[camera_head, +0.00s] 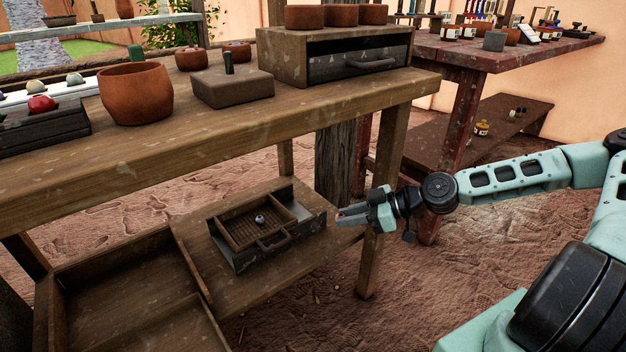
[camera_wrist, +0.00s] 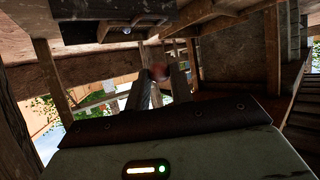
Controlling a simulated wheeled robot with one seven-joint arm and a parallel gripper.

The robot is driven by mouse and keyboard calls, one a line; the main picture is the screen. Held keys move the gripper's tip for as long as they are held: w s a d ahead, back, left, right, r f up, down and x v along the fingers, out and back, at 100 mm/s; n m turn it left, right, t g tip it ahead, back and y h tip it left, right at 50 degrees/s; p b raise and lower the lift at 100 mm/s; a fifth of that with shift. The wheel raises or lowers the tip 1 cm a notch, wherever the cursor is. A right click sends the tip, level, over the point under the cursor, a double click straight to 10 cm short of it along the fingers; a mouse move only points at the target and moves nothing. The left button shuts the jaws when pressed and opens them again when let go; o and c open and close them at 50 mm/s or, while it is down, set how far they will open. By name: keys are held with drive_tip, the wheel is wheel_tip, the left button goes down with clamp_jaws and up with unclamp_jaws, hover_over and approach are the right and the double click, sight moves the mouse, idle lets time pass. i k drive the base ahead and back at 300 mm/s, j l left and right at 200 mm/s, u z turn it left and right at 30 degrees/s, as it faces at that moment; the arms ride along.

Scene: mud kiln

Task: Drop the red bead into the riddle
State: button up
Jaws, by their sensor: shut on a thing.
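The riddle (camera_head: 228,237) is a shallow wooden tray with a handle, set in a dark box on the low shelf under the bench. A small pale-and-dark bead (camera_head: 259,220) lies in it. My gripper (camera_head: 343,214) is just right of the riddle's box, near the bench's front leg, apart from the riddle. Its fingers point left. In the wrist view, my gripper (camera_wrist: 160,82) is shut on a small blurred reddish thing, the red bead (camera_wrist: 158,72), at the fingertips. The riddle's box (camera_wrist: 90,10) shows at the top there.
The bench leg (camera_head: 385,190) stands close to my gripper. The bench top (camera_head: 250,120) overhangs the low shelf. An open wooden bin (camera_head: 120,290) lies left of the riddle. A clay pot (camera_head: 136,95) and a drawer box (camera_head: 330,60) stand on the bench. A red ball (camera_head: 41,103) sits at far left.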

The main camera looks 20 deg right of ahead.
sight(239, 230)
drive_tip(key=z, duration=0.6)
drive_tip(key=l+z, duration=0.1)
drive_tip(key=z, duration=0.5)
drive_tip(key=i+z, duration=0.1)
drive_tip(key=z, duration=1.1)
drive_tip(key=i+z, duration=0.1)
drive_tip(key=z, duration=1.15)
drive_tip(key=i+j+z, duration=0.1)
drive_tip(key=z, duration=0.5)
drive_tip(key=j+z, duration=0.1)
drive_tip(key=z, duration=0.5)
drive_tip(key=j+u, duration=0.1)
drive_tip(key=j, duration=0.2)
drive_tip(key=j+u, duration=0.1)
drive_tip(key=u, duration=0.35)
drive_tip(key=j+u, duration=0.1)
drive_tip(key=u, duration=0.35)
drive_tip(key=i+u, duration=0.1)
drive_tip(key=u, duration=0.8)
drive_tip(key=j+u, duration=0.15)
drive_tip(key=u, duration=0.8)
drive_tip(key=i+u, duration=0.1)
drive_tip(key=u, duration=0.8)
drive_tip(key=i+u, duration=0.1)
drive_tip(key=u, duration=0.85)
drive_tip(key=i+u, duration=0.1)
drive_tip(key=u, duration=0.35)
drive_tip(key=i+u, duration=0.15)
